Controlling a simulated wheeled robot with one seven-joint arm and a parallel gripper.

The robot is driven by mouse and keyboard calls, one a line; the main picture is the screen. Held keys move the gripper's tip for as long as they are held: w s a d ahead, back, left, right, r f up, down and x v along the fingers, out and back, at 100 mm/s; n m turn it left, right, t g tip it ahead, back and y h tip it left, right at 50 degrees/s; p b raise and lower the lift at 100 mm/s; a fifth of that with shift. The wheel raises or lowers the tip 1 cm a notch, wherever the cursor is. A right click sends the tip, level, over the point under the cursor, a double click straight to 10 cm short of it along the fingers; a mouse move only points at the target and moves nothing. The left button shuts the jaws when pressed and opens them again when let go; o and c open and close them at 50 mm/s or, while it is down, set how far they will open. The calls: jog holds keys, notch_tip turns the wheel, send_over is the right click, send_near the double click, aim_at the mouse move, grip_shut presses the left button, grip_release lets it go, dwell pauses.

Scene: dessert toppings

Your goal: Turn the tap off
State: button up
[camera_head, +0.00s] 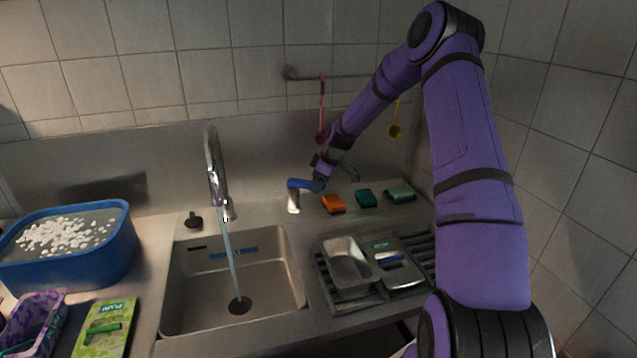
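A silver tap (213,170) with a curved spout stands behind the sink. A pale stream of water (231,262) runs from its spout into the sink (265,285), towards the dark drain. To the right of the spout, a short metal post (293,204) carries a blue lever-like top (300,183) that points right. My gripper (320,180) is at the right end of this blue top, reaching down from the upper right. It looks close to or touching it. The fingers are too small and dark to tell whether they are open or shut.
Orange (333,203), teal (366,198) and green (400,192) sponge-like blocks lie right of my gripper. A metal tray (347,263) sits on the rack. A blue tub (115,250) stands at left. Utensils hang from a rail (300,75) behind my arm. A dark knob (194,221) is left of the spout.

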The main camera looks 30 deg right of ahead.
grip_shut()
jog(key=s+a+m+t+h, duration=0.1)
jog(key=a+m+h, duration=0.3)
jog(key=a+m, duration=0.4)
jog(key=shift+s+a+m, duration=0.25)
jog(key=shift+s+m, duration=0.25)
jog(key=shift+m, duration=1.4)
jog(key=shift+h, duration=0.3)
